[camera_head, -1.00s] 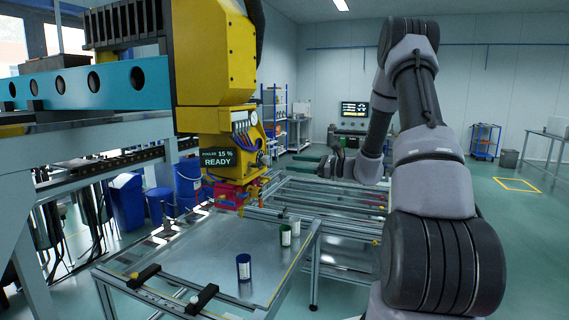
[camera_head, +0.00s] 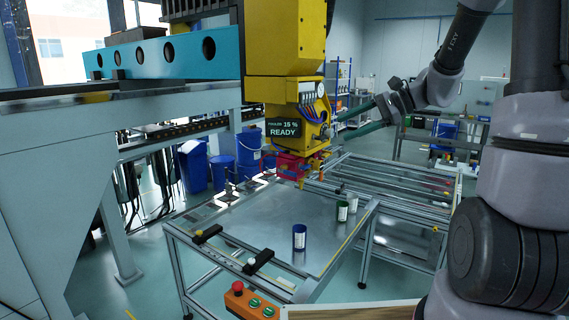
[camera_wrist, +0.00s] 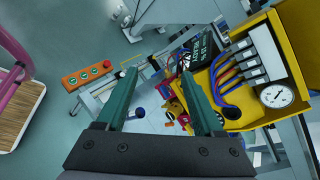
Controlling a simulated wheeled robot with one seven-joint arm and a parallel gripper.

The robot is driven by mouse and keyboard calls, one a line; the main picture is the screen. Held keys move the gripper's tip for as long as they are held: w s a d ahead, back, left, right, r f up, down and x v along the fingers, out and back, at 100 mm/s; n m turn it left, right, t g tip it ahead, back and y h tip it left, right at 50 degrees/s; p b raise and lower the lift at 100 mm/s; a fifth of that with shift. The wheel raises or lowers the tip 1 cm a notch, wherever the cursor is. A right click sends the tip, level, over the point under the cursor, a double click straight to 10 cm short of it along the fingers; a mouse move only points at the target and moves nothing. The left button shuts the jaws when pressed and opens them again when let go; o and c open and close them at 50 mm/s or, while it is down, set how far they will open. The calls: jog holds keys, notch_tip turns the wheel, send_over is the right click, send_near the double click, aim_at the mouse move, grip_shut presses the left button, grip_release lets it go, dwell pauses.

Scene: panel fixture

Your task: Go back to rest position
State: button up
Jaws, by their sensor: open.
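My gripper (camera_head: 338,128) is in the right half of the head view, right of the yellow machine head (camera_head: 285,85). Its two green fingers are apart, with nothing between them. In the wrist view my gripper (camera_wrist: 158,75) also shows spread, empty fingers, with the fixture far beyond them. The yellow head with its gauge (camera_wrist: 277,95) and hoses fills the right side of that view. How much gap lies between the fingers and the yellow head is hard to tell.
An orange button box (camera_head: 250,303) is at the table's front. A teal beam (camera_head: 170,58) spans the left. Floor beyond the right side is partly hidden.

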jog(key=s+d+r+n+t+h, duration=0.2)
jog(key=s+r+n+h, duration=0.2)
jog(key=s, duration=0.5)
jog(key=s+d+r+n+t+h, duration=0.2)
jog(key=s+h, duration=0.4)
jog(key=s, duration=0.4)
jog(key=shift+s+d+r+n, duration=0.2)
jog(key=shift+d+r+n, duration=0.65)
jog(key=shift+n, duration=0.55)
